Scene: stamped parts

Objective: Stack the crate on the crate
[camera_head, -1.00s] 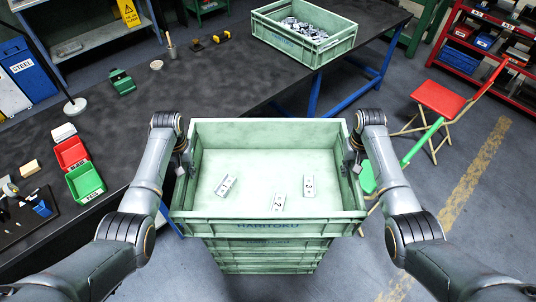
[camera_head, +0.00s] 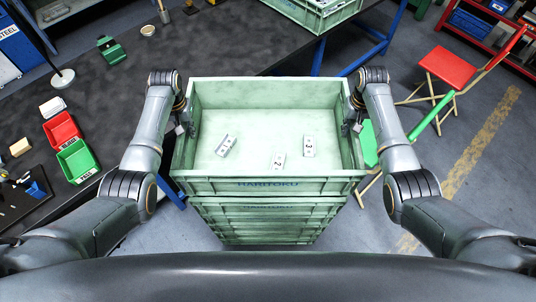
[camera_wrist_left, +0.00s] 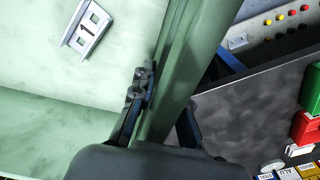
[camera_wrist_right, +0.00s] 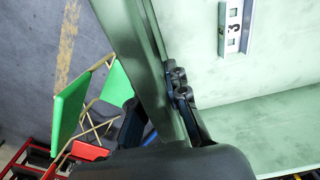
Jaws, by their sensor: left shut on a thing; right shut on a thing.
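A pale green crate (camera_head: 235,170) is held level between my two grippers, with three numbered metal parts lying in it: 1 (camera_head: 225,146), 2 (camera_head: 278,162) and 3 (camera_head: 309,147). My left gripper (camera_head: 183,125) is shut on its left wall, also seen in the left wrist view (camera_wrist_left: 145,95). My right gripper (camera_head: 352,125) is shut on its right wall, also seen in the right wrist view (camera_wrist_right: 180,95). Below stands a stack of similar green crates (camera_head: 268,222). The held crate hides the top of the stack, so I cannot tell whether they touch.
A dark table (camera_head: 110,110) lies left and behind, with red (camera_head: 62,132) and green (camera_head: 78,160) bins. Another green crate (camera_head: 318,18) sits at its far end. A folding chair (camera_head: 450,70) with a red seat stands at right, close to a green panel.

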